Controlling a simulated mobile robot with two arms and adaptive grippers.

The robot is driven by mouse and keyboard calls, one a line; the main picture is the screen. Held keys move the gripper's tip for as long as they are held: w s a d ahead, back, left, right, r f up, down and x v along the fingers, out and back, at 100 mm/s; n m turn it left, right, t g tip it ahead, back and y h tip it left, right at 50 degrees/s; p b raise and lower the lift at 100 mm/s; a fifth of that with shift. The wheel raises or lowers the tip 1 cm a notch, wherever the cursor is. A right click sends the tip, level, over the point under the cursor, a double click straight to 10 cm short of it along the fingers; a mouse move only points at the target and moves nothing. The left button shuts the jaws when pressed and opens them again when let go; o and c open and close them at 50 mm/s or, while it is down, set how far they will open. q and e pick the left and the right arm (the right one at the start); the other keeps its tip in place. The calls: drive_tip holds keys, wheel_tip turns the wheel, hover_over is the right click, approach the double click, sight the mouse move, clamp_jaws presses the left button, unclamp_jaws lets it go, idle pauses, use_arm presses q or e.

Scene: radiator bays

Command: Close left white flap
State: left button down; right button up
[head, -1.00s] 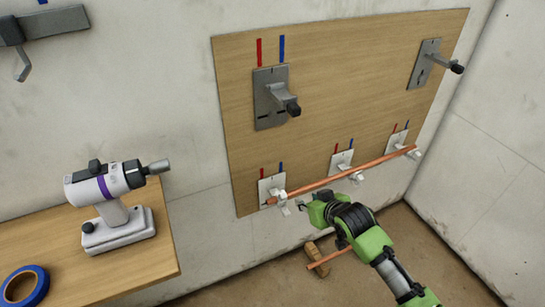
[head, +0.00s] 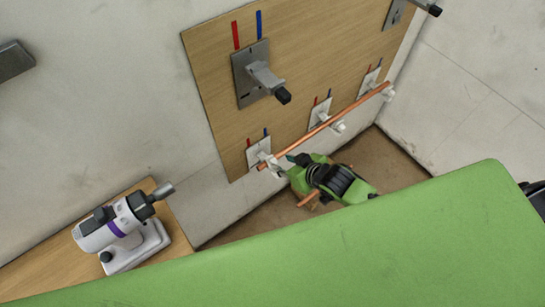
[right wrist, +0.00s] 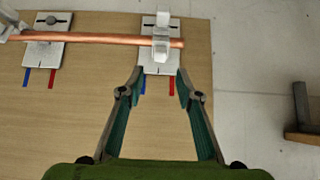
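The left white bracket (head: 258,151) sits at the lower left of the wooden board, with its white flap (head: 276,170) sticking out below the copper pipe (head: 325,126). The pipe rests across three white brackets. In the right wrist view the left bracket's white clip (right wrist: 161,46) is over the pipe near its end; its exact flap angle is hard to tell. My right gripper (head: 284,164) is close beside this flap. In the right wrist view its fingers (right wrist: 160,84) are spread apart and empty, tips by the plate's edge. My left gripper is out of view.
Two more white brackets, middle (head: 320,113) and right (head: 369,82), hold the pipe. A grey bracket (head: 252,74) sticks out above. A white-purple tool (head: 120,232) stands on the wooden shelf (head: 35,273). A large green part of mine covers the bottom.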

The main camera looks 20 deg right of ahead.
sight(273, 159)
drive_tip(key=x, duration=0.8)
drive_tip(key=shift+w+a+b, duration=0.1)
drive_tip(key=shift+b, duration=0.25)
drive_tip(key=c, duration=0.9)
